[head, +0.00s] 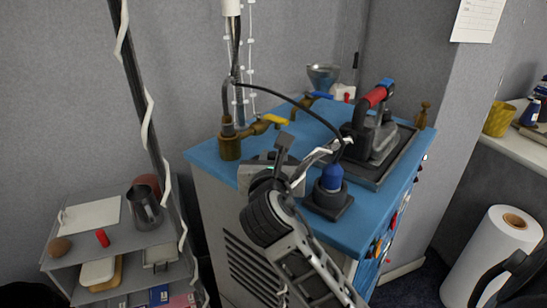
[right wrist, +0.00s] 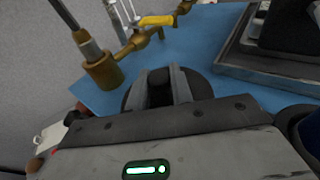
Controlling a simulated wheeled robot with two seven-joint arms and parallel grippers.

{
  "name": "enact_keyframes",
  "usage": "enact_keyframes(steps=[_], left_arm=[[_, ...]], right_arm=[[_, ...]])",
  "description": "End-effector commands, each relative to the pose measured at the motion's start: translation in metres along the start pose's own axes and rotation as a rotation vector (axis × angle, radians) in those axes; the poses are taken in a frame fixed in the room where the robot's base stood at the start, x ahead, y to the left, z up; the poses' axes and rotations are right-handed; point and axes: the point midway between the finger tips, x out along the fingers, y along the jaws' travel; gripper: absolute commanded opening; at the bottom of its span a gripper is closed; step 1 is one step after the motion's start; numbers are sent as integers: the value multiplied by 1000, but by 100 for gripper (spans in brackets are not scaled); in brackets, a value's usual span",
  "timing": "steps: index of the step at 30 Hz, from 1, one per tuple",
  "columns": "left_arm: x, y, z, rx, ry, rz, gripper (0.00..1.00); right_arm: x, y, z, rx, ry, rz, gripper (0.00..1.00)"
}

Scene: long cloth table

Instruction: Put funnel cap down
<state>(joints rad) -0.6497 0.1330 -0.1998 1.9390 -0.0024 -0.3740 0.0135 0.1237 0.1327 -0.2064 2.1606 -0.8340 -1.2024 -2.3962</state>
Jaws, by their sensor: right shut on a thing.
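My right gripper (head: 281,158) reaches in over the near left part of the blue-topped cabinet. In the right wrist view, my right gripper (right wrist: 163,80) is shut on a dark round piece, which I take for the funnel cap (right wrist: 205,86). The blue top shows around it; I cannot tell whether it touches the top. In the head view the cap is hidden or hard to make out behind the gripper. A metal funnel (head: 323,74) stands at the far edge of the top.
A brass valve with a yellow handle (head: 274,119) stands behind my right gripper. A blue bottle in a black base (head: 330,200) is just to the right. A red-handled machine (head: 375,135) sits on a dark tray farther right. Blue surface is clear between them.

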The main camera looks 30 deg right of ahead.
Motion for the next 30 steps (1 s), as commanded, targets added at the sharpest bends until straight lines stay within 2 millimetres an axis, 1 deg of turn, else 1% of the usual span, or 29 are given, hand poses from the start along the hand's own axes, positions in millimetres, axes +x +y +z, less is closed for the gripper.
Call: enact_keyframes(steps=[6, 21, 22, 24, 30], left_arm=[[1, 0, -2, 1, 5, -1, 0], [1, -1, -2, 1, 5, -2, 0], [1, -1, -2, 1, 5, -2, 0], [1, -1, -2, 1, 5, -3, 0], [1, -2, -1, 1, 4, -3, 0]], right_arm=[[0, 0, 0, 1, -1, 0, 0], [2, 0, -12, 0, -1, 0, 0], [2, 0, -12, 0, 0, 0, 28], [2, 0, -12, 0, 1, 0, 44], [2, 0, -13, -1, 3, -1, 44]])
